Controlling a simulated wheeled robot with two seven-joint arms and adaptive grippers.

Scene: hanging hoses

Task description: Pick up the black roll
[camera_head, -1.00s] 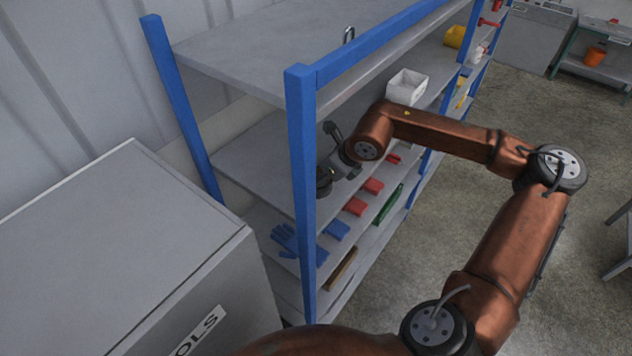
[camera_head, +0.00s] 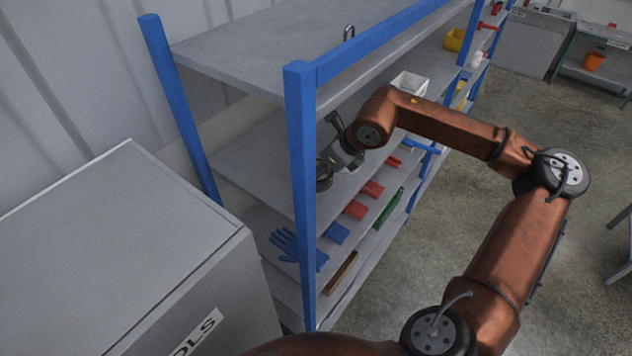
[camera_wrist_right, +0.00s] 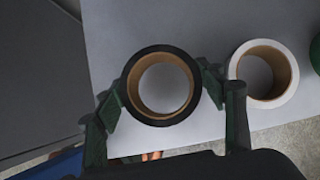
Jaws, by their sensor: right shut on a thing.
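The black roll (camera_wrist_right: 160,120) is a ring with a black outside and a tan core, seen from above in the right wrist view. My right gripper (camera_wrist_right: 162,92) is shut on it, one green finger pressing each side. In the head view the roll (camera_head: 323,181) shows small and dark beside the front blue post, with my right gripper (camera_head: 328,165) around it. It is over the middle shelf; I cannot tell for sure whether it is clear of the surface. My left gripper is not in view.
A white roll (camera_wrist_right: 292,65) stands right of the black one. A blue post (camera_head: 301,200) is close left of my right gripper, and the upper shelf (camera_head: 250,55) is above. Gloves (camera_head: 284,243) and red and blue items lie below. A white bin (camera_head: 409,84) stands farther back.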

